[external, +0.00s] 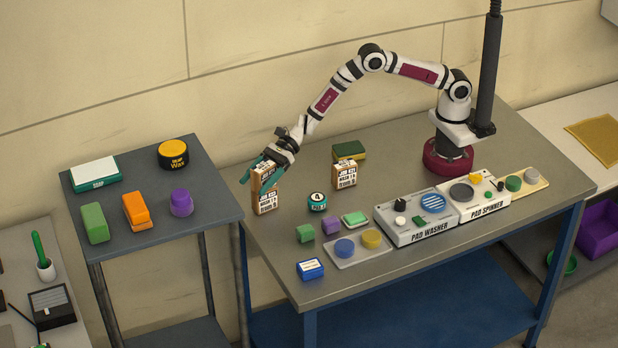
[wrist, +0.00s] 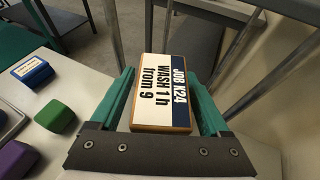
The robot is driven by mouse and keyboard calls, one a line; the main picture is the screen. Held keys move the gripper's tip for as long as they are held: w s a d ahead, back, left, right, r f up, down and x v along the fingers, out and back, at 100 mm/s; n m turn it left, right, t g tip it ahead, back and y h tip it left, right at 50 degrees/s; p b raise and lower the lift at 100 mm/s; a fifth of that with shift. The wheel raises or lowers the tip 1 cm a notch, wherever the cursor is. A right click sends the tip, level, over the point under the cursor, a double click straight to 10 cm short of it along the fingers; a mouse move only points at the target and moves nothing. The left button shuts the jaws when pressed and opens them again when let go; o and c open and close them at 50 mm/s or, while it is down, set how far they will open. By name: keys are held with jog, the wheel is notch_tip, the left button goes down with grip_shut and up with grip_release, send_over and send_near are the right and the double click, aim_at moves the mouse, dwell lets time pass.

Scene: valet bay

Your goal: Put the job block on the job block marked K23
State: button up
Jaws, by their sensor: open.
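My gripper (external: 259,173) points down at the left end of the grey table. Its teal fingers are open on both sides of an upright job block (external: 257,186) with a white label and wooden edges. In the wrist view this job block (wrist: 163,92) reads "JOB K24 WASH 1h from 9" and lies between the fingers, close to both. In the external view it appears to rest on a second labelled job block (external: 266,204) below, whose code is too small to read surely. Another labelled job block (external: 345,176) stands to the right, its code also unclear.
A green-and-yellow sponge (external: 349,151) lies behind the right block. A round teal-labelled tin (external: 317,202), green block (external: 305,233) and purple block (external: 331,226) stand in front. The pad washer (external: 416,217) is farther right.

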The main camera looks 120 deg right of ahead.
jog(key=shift+r, duration=0.15)
jog(key=v, duration=1.2)
jog(key=s+a+r+n+g+y, duration=0.3)
jog(key=s+a+r+n+g, duration=0.1)
jog(key=s+a+r+n, duration=0.35)
jog(key=s+a+r+n+g+y, duration=0.2)
jog(key=s+a+r+n+g, duration=0.2)
jog(key=s+a+n, duration=0.45)
jog(key=s+a+n+g+h, duration=0.2)
jog(key=s+a+n+g, duration=0.1)
jog(key=s, duration=0.9)
jog(key=s+d+f+n+g+h, duration=0.1)
jog(key=s+d+f+n+h, duration=0.2)
jog(key=s, duration=1)
jog(key=d+n+h, duration=0.3)
jog(key=d+n, duration=0.1)
jog(key=d, duration=0.1)
jog(key=shift+s+g, duration=0.25)
jog(key=shift+g, duration=0.15)
